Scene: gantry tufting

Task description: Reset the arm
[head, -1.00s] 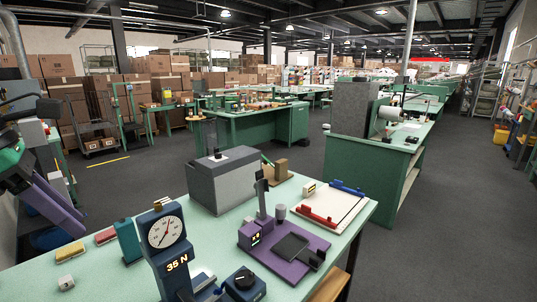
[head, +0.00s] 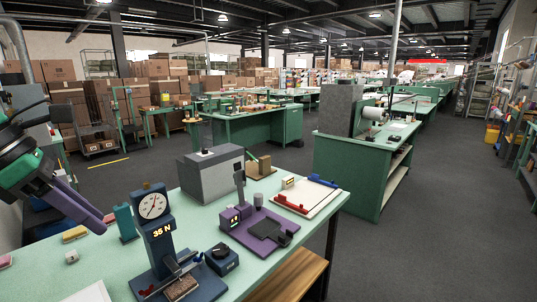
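My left arm comes in at the left edge of the head view, with a black and green wrist part and long purple parts below it. My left gripper (head: 78,205) is at these purple parts, in the air over the left end of the green bench (head: 260,262). It is to the left of the force gauge (head: 154,232), which reads 35 N. I see nothing held in it, but its fingers overlap and I cannot tell whether they are open. My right gripper is not in view.
A grey box (head: 212,178), a purple device (head: 258,228), a dark blue knob unit (head: 221,259), a teal block (head: 125,223) and a white board (head: 304,198) stand on the bench. A green workstation (head: 350,178) stands behind at right. The floor (head: 420,240) at right is clear.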

